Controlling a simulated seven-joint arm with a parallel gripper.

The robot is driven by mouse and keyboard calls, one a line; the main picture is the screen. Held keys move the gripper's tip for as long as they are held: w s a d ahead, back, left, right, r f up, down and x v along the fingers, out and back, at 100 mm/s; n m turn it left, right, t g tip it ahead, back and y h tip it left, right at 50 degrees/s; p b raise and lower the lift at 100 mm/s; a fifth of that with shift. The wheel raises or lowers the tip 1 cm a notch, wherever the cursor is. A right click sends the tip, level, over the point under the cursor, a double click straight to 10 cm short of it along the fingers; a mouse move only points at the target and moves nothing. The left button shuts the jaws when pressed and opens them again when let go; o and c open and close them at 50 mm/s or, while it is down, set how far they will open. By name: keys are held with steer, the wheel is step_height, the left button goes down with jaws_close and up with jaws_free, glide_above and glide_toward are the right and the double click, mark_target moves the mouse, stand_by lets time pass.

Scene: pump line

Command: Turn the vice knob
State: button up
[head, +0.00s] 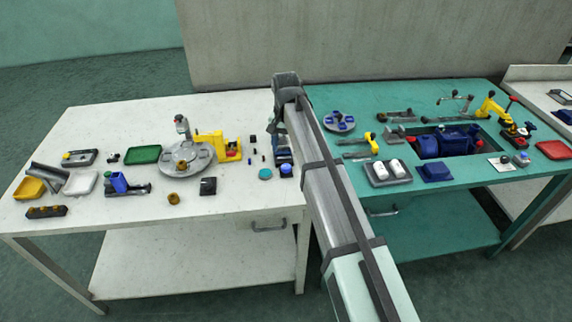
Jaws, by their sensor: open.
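My arm reaches up the middle of the head view and bends down at its far end. My gripper (279,130) is small and dark there, over the right edge of the white table, partly hidden by my arm. It is open. Just below it stands a small dark device with a blue round knob (286,170) at its front, which may be the vice; my arm hides its right side. I cannot tell whether my fingers touch it. Another small blue and dark device (120,185), also vice-like, sits at the left of the white table.
The white table (230,110) also holds a grey round plate (187,158), a yellow fixture (217,146), a green tray (143,154) and small parts. The teal table (340,98) at right carries a blue pump (446,142) in a recess, and yellow clamps. The white table's back is clear.

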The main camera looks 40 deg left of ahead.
mark_target(286, 166)
step_height(286, 166, down, 9)
steer(key=shift+r, duration=0.2)
stand_by(0.4)
steer(key=c, duration=1)
steer(key=shift+n, duration=0.3)
steer(key=n, duration=0.5)
steer(key=shift+n, duration=0.3)
steer(key=n, duration=0.5)
steer(key=shift+n, duration=0.4)
